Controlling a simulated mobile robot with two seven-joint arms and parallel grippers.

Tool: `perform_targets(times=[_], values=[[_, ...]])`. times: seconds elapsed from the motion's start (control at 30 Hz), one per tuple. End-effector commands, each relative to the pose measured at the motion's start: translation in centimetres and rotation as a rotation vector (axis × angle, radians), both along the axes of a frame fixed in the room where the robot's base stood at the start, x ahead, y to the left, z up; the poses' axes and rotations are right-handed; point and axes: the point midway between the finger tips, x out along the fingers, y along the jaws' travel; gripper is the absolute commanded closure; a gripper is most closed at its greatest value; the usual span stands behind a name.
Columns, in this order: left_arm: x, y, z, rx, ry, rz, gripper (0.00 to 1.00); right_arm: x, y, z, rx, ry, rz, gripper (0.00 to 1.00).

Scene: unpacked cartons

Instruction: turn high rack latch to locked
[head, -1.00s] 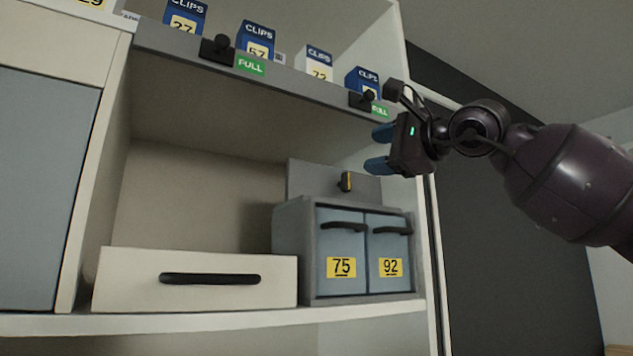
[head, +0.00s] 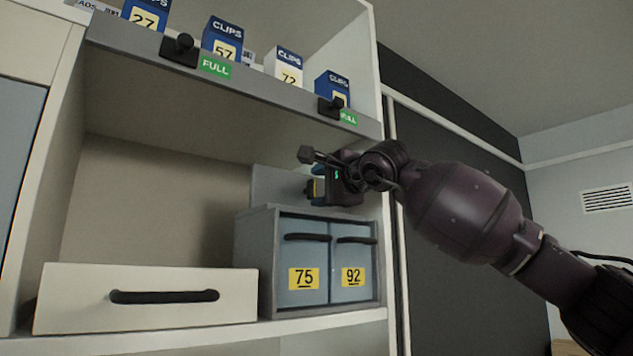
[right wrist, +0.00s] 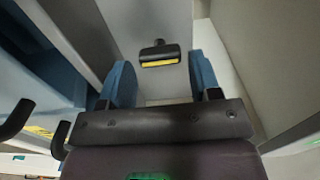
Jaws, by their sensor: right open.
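The rack latch, a small black handle with a yellow stripe (head: 310,189), sits on a grey panel (head: 270,187) behind and above the two-door grey unit. It also shows in the right wrist view (right wrist: 160,54), lying crosswise in that picture. My right gripper (head: 321,182) is close in front of the latch, at its right in the head view, and partly covers the panel. In the right wrist view its blue fingers (right wrist: 161,74) are open, with the latch just ahead between their tips and nothing held. My left gripper is out of view.
The grey unit with blue doors 75 and 92 (head: 267,262) stands just below the gripper. A grey shelf edge (head: 250,83) with black knobs and clips boxes (head: 222,38) runs above. A white drawer (head: 80,299) is at left; the cabinet's side wall (head: 385,240) is at right.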

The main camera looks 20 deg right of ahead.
Motion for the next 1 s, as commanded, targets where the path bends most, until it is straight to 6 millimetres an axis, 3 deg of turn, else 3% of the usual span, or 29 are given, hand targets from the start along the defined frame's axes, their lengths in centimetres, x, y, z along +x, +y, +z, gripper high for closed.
perform_targets(times=[0.2, 0.5, 0.73, 1.0], values=[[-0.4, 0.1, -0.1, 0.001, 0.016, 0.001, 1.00, 1.4, 0.5, 0.0, -0.001, 0.000, 0.000, 0.43], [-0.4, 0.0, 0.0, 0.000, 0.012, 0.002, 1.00, 1.5, 0.6, 0.0, -0.001, -0.001, 0.000, 0.43], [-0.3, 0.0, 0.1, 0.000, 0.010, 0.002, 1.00, 1.5, 0.6, 0.0, -0.001, 0.000, 0.000, 0.76], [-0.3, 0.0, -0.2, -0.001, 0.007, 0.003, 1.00, 1.5, 0.6, -0.1, 0.026, 0.008, 0.001, 0.77]])
